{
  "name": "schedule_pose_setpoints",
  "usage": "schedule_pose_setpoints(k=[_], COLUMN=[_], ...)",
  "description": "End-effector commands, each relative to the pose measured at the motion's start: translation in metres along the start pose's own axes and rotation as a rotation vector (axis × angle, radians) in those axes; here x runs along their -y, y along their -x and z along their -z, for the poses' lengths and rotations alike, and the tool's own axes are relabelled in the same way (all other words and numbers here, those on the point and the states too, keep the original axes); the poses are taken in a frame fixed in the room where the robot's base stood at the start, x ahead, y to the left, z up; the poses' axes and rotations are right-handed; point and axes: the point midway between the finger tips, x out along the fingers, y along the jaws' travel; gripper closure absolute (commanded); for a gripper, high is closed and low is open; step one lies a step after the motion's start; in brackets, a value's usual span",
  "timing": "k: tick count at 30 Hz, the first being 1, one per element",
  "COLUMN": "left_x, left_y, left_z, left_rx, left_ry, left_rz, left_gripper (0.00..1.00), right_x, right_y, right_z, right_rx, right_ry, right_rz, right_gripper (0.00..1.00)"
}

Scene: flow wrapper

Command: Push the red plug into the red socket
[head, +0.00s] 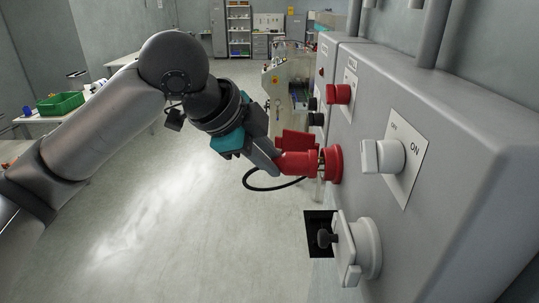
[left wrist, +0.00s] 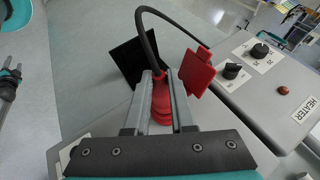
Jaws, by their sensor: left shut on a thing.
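My left gripper (head: 279,164) is shut on the red plug (head: 296,163), held level beside the grey cabinet. The plug's front faces the red socket (head: 335,163) on the cabinet wall. A narrow gap with metal pins shows between them. A red flap (head: 297,142) stands just above and behind the plug. In the left wrist view, the plug (left wrist: 161,97) sits between both fingers of the gripper (left wrist: 160,108). A black cable (left wrist: 150,35) curves from its rear. The socket face is not clear in that view.
The grey cabinet (head: 465,135) fills the right side, with a white switch knob (head: 385,156), a red knob (head: 339,93) and a lower pale knob (head: 358,248) sticking out near the socket. Open floor (head: 190,220) is at the left.

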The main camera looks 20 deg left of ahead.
Motion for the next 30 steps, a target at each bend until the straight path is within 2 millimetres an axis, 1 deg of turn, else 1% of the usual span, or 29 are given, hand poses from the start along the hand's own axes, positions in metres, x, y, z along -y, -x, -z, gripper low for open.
schedule_pose_setpoints(k=[13,24,30], left_x=[0.0002,0.0005,0.0], left_y=[0.0002,0.0009,0.0001], left_z=[-0.0001,0.0002,-0.0002], left_rx=[0.0,0.001,0.001], left_ry=[0.0,0.005,0.005], left_rz=[0.001,0.003,0.004], left_gripper=[1.0,1.0,1.0], right_x=[0.0001,0.0,0.0], right_y=[0.0002,0.009,0.0087], right_z=[-0.0002,0.0005,0.0005], right_rx=[0.0,0.0,0.0], right_ry=[0.0,0.0,0.0], right_rz=[0.0,0.0,0.0], right_gripper=[0.5,0.5,0.5])
